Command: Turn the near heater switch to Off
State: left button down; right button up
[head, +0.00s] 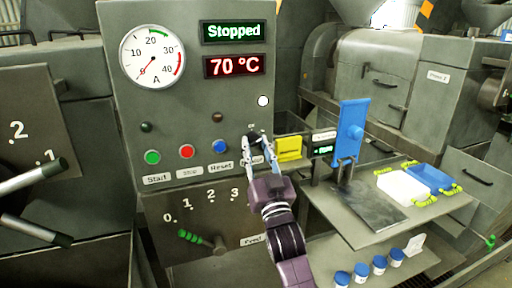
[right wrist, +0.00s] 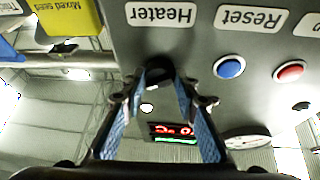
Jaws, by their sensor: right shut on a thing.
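The near heater switch (head: 252,136) is a small dark knob on the grey control panel (head: 185,105), right of the blue Reset button (head: 220,147). In the right wrist view the same dark knob (right wrist: 159,73) sits between the fingertips, by the upside-down Heater label (right wrist: 160,14). My right gripper (head: 261,143) is shut on the knob, its blue fingers on either side; it also shows in the right wrist view (right wrist: 160,84). The fingers partly hide the knob, and I cannot read its pointing. A white round lamp (head: 263,101) shows above it. My left gripper is not in view.
The displays read Stopped (head: 233,32) and 70 °C (head: 234,66). A yellow box (head: 289,148) and a blue upright plate (head: 352,128) stand close right of the gripper. A side table (head: 349,227) holds white and blue trays. Levers (head: 35,178) stick out at left.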

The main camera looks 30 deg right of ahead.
jog(key=shift+c, duration=0.8)
jog(key=shift+n, duration=0.5)
jog(key=n+y+p, duration=0.1)
jog(key=n+y, duration=0.1)
jog(key=n, duration=0.1)
jog(key=n+t+y+p, duration=0.1)
jog(key=n+y, duration=0.1)
jog(key=n, duration=0.2)
jog(key=shift+d+r, duration=0.1)
jog(key=shift+d, duration=0.1)
jog(key=n+y+p, duration=0.1)
jog(key=n, duration=0.2)
jog(key=n+y+p, duration=0.1)
jog(key=n+y, duration=0.1)
jog(key=n, duration=0.1)
jog(key=shift+s+d+p, duration=0.1)
jog(key=shift+d+p, duration=0.05)
jog(key=shift+p, duration=0.2)
jog(key=shift+n+g+y+p, duration=0.5)
jog(key=shift+n+y+p, duration=0.25)
jog(key=shift+n, duration=0.75)
jog(key=o, duration=1.2)
jog(key=shift+c, duration=0.2)
